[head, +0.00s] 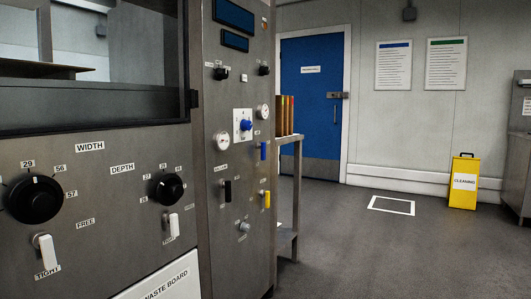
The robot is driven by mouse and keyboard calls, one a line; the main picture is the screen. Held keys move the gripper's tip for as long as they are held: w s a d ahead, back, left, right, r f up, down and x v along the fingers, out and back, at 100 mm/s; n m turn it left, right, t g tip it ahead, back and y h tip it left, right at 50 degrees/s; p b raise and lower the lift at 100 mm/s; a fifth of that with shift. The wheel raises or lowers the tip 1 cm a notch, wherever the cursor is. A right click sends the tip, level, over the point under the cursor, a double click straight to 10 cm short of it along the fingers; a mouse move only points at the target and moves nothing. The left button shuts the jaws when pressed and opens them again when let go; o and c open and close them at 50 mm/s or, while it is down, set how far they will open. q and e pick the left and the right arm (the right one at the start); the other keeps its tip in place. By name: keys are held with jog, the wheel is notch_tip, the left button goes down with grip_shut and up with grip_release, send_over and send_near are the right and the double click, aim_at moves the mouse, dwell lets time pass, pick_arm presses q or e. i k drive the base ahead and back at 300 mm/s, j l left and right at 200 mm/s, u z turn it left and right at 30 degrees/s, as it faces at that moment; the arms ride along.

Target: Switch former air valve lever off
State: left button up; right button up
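A grey metal machine panel (233,80) stands left of centre, facing me at an angle. All three handles look about upright. Their labels are too small to read, so I cannot tell which is the former air valve lever. Above them are a blue knob (246,125) on a white plate and two round gauges, one on the left (221,140) and one on the right (264,112). Neither of my grippers is in view.
A nearer panel on the left has WIDTH (35,199) and DEPTH (169,189) dials and white levers. A metal stand (290,138) adjoins the machine.

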aim_at(263, 144)
jog(key=i+z, duration=0.2)
jog(key=i, duration=0.3)
jog(key=i+z, duration=0.25)
jog(key=i, duration=0.2)
jog(key=i+j+z, duration=0.2)
jog(key=i, duration=0.3)
jog(key=i+j+z, duration=0.2)
jog(key=i, duration=0.25)
